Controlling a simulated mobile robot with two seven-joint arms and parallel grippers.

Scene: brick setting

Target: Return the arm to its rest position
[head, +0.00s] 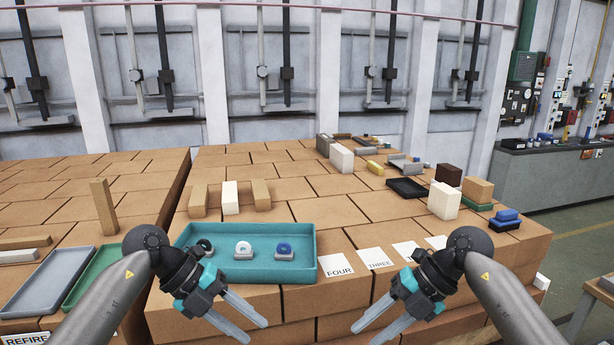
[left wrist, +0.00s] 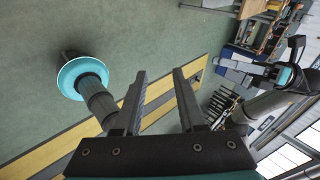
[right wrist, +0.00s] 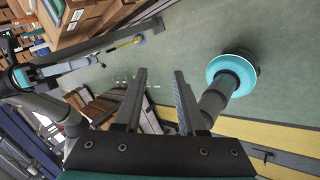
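My left gripper (head: 238,318) hangs in front of the brick stack, below the teal tray, in the head view. Its two fingers are apart with nothing between them, as the left wrist view also shows (left wrist: 160,100). My right gripper (head: 382,320) hangs in front of the stack to the right, below the printed cards. Its fingers are also apart and empty, and they show in the right wrist view (right wrist: 160,100). Both arms are bent inward at similar heights, roughly mirroring each other. Neither gripper visibly touches anything.
The teal tray (head: 190,236) on the brick stack holds several small rings on grey bases. White cards (head: 322,265) lie to its right. Blocks and a black tray (head: 407,187) stand at the right. A grey tray (head: 50,280) lies at the left.

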